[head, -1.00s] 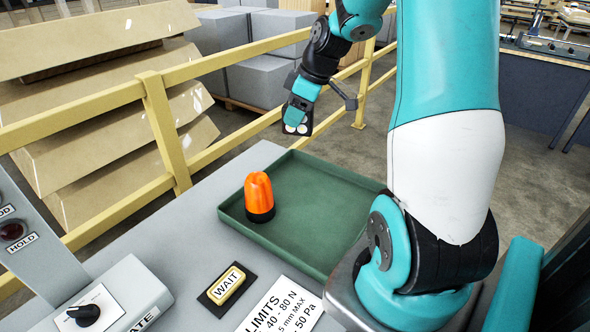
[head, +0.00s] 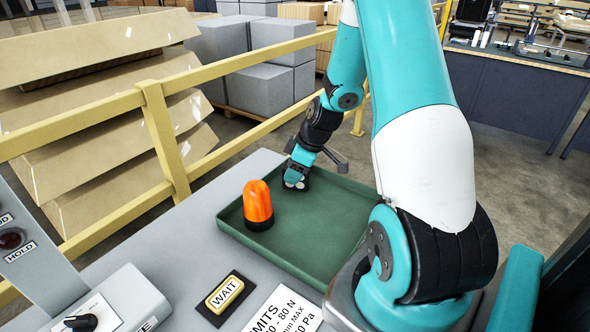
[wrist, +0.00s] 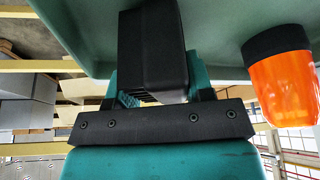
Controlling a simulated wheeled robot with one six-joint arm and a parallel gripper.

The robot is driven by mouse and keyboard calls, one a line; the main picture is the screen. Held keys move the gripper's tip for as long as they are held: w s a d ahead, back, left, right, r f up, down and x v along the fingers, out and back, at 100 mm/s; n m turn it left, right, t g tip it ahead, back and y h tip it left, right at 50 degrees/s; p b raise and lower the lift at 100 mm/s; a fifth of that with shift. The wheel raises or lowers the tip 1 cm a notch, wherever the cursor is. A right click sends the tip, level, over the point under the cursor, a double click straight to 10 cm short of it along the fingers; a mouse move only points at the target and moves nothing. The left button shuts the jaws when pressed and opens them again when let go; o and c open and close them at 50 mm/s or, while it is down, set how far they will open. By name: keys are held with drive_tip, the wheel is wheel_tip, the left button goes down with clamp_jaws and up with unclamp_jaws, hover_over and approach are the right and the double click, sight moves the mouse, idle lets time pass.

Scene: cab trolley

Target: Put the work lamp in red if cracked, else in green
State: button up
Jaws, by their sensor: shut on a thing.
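My gripper (head: 300,171) is low over the far left part of the green tray (head: 340,249). It is shut on a black, boxy thing with pale round faces, likely the work lamp (head: 294,184). In the wrist view the black housing of the work lamp (wrist: 150,45) sits between my teal fingers, close to the tray floor. I cannot tell if it touches the tray. Its lens side is turned away in the wrist view and too small in the head view to show any crack. No red container is in view.
An orange beacon with a black base (head: 258,204) stands upright in the tray's left part, beside my gripper. A yellow railing (head: 160,135) runs behind. The tray's middle is clear.

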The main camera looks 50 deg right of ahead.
drive_tip(key=shift+f, duration=0.15)
drive_tip(key=o, duration=1.1)
drive_tip(key=shift+o, duration=0.2)
